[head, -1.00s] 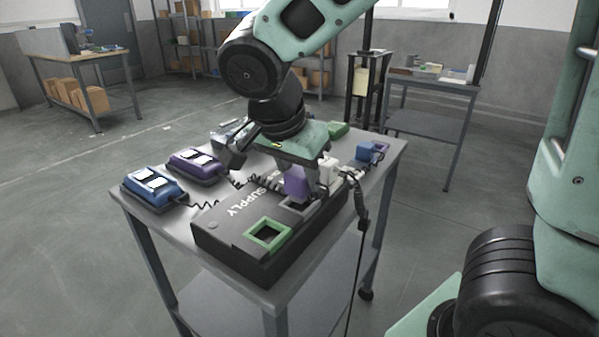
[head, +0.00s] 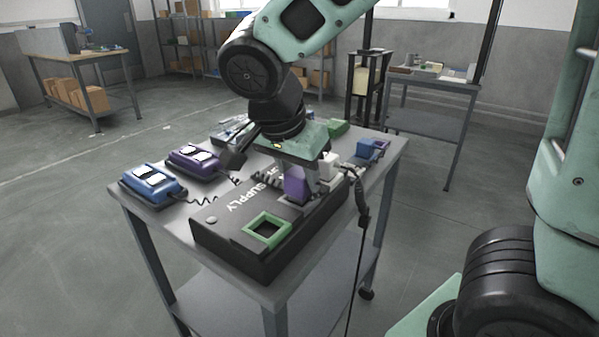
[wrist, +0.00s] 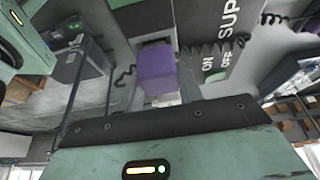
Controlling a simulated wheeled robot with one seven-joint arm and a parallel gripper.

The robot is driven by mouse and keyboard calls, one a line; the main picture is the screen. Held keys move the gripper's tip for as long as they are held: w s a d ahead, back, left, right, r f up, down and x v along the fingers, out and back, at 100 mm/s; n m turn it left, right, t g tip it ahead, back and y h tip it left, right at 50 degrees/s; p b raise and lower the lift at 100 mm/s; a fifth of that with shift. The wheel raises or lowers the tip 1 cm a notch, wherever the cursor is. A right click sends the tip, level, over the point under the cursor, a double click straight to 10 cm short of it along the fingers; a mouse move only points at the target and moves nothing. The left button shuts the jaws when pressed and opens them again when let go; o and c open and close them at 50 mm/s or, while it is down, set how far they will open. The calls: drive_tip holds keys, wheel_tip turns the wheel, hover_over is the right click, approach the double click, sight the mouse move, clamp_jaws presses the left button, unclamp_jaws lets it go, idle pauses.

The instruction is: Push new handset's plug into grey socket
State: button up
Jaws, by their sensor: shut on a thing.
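My gripper (head: 308,182) is shut on a purple plug (head: 297,186) above the dark supply box (head: 225,248). The plug also shows between the fingers in the wrist view (wrist: 156,68). Its lower end is at the grey socket (head: 297,202), which is mostly hidden by plug and fingers; I cannot tell how deep the plug sits. A purple handset (head: 195,158) and a blue handset (head: 152,184) lie on the left of the table, with coiled cords. The purple one matches the plug in colour.
A green-rimmed square socket (head: 267,231) is at the box's near end. A white block (head: 328,166) stands right beside the gripper. A blue block (head: 369,152) and a green block (head: 338,129) are towards the back right. A dark cable (head: 361,205) hangs over the table's right side.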

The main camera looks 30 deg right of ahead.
drive_tip(key=shift+f+b, duration=0.4)
idle(0.3)
drive_tip(key=o, duration=1.2)
drive_tip(key=shift+r, duration=0.15)
drive_tip(key=shift+r+p, duration=2.55)
drive_tip(key=shift+r, duration=0.85)
drive_tip(key=s+a+n+y+p, duration=0.1)
drive_tip(key=s+a+n+p, duration=0.2)
drive_tip(key=n, duration=0.4)
drive_tip(key=s+a+r+n+g+y+p, duration=0.1)
drive_tip(key=s+a+n+y+p, duration=0.1)
drive_tip(key=s+a+n+p, duration=0.2)
drive_tip(key=s+a+r+n+y+p, duration=0.1)
drive_tip(key=s+a+n+p, duration=0.3)
drive_tip(key=s+n, duration=0.3)
drive_tip(key=shift+s+a+n+g+y, duration=0.15)
drive_tip(key=shift+a+n, duration=0.05)
drive_tip(key=shift+n, duration=0.6)
drive_tip(key=shift+s+a+n+g+y, duration=0.15)
drive_tip(key=shift+a+n, duration=0.05)
drive_tip(key=shift+n, duration=0.6)
